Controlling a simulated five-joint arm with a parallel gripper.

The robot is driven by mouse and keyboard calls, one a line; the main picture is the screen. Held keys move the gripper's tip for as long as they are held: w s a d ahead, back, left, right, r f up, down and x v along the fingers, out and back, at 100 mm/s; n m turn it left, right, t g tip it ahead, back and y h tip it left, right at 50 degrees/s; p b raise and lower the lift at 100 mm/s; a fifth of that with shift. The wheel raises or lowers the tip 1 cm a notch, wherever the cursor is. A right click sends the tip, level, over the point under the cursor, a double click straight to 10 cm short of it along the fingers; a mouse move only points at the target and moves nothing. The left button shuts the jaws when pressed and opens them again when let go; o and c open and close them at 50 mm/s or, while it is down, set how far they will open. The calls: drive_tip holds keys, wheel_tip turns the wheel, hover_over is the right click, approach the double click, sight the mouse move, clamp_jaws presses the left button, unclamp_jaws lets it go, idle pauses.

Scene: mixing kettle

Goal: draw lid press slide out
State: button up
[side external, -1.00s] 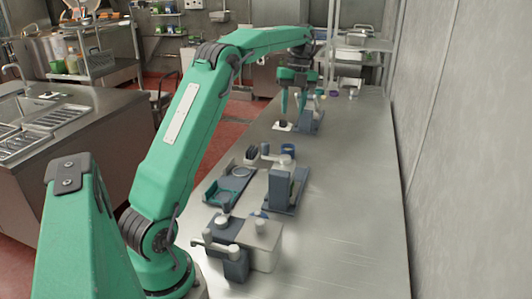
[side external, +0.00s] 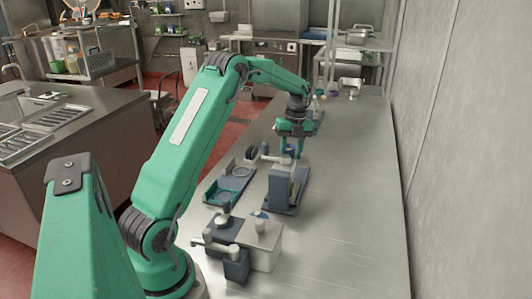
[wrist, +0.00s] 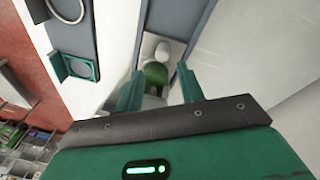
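The press (side external: 283,188) is a dark blue-grey stand with a pale lever on top, on a dark base plate on the bench. My gripper (side external: 292,152) points down just behind the press. In the wrist view its two green fingers (wrist: 158,88) are apart. A rounded green piece (wrist: 156,73) shows beyond and between the fingertips, with a white knob (wrist: 162,51) past it. I cannot tell whether the fingers touch the green piece. The press hides part of the fingertips in the side view. I cannot make out a lid for certain.
A dark tray (side external: 211,199) with a teal square holder (side external: 229,190) and a ring lies left of the press. A light box (side external: 262,243) and a lever device (side external: 234,267) stand in front. The bench's right side (side external: 355,190) is clear.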

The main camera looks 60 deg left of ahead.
drive_tip(key=shift+f, duration=0.15)
drive_tip(key=shift+s+d+f, duration=0.15)
drive_tip(key=shift+f, duration=1.15)
drive_tip(key=shift+s+d+f, duration=0.2)
drive_tip(key=shift+f, duration=1.05)
drive_tip(key=shift+s+d+f, duration=0.15)
drive_tip(key=shift+f, duration=1.15)
drive_tip(key=shift+f, duration=0.1)
drive_tip(key=shift+c, duration=0.2)
drive_tip(key=c, duration=0.6)
